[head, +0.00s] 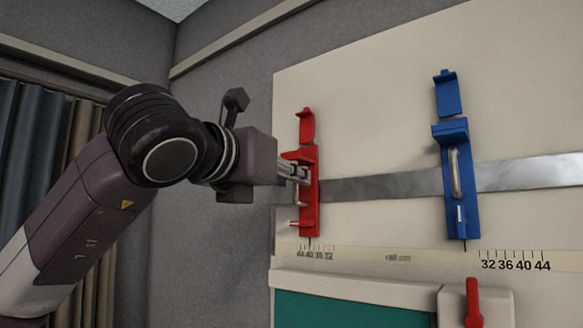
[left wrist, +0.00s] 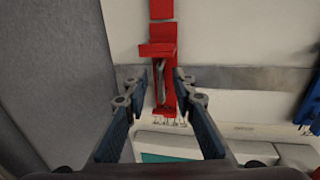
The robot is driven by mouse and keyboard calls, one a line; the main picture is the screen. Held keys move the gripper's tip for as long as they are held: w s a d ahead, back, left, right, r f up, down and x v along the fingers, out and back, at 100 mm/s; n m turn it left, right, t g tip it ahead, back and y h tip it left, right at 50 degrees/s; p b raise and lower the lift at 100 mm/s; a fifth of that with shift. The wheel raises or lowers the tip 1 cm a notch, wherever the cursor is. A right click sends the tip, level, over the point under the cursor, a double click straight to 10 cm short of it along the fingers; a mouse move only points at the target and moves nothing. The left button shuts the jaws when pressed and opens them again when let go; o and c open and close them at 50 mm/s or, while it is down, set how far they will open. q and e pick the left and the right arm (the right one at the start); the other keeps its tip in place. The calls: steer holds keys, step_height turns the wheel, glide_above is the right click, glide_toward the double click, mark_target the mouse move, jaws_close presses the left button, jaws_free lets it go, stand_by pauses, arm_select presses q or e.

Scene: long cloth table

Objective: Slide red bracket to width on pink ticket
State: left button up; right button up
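The red bracket (head: 309,190) sits upright on the left part of the metal rail (head: 390,187). Its pointer is over the left number scale (head: 315,255), near the 44 to 36 marks; I cannot read the exact value. My left gripper (head: 298,172) is at the bracket's front. In the left wrist view my left gripper (left wrist: 161,85) has its fingers apart, one on each side of the red bracket's grey handle (left wrist: 160,82); I cannot tell whether they touch it. The pink ticket is not visible in either view. My right gripper is out of view.
A blue bracket (head: 451,130) with a grey handle is farther right on the rail, left of the right scale (head: 515,265). A red lever (head: 473,300) and a green panel (head: 350,310) are below. Bare rail lies between the brackets. A grey wall (head: 225,80) is at the left.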

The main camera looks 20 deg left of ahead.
arm_select(q)
steer(key=shift+w, duration=0.6)
steer(key=shift+d, duration=0.1)
jaws_close()
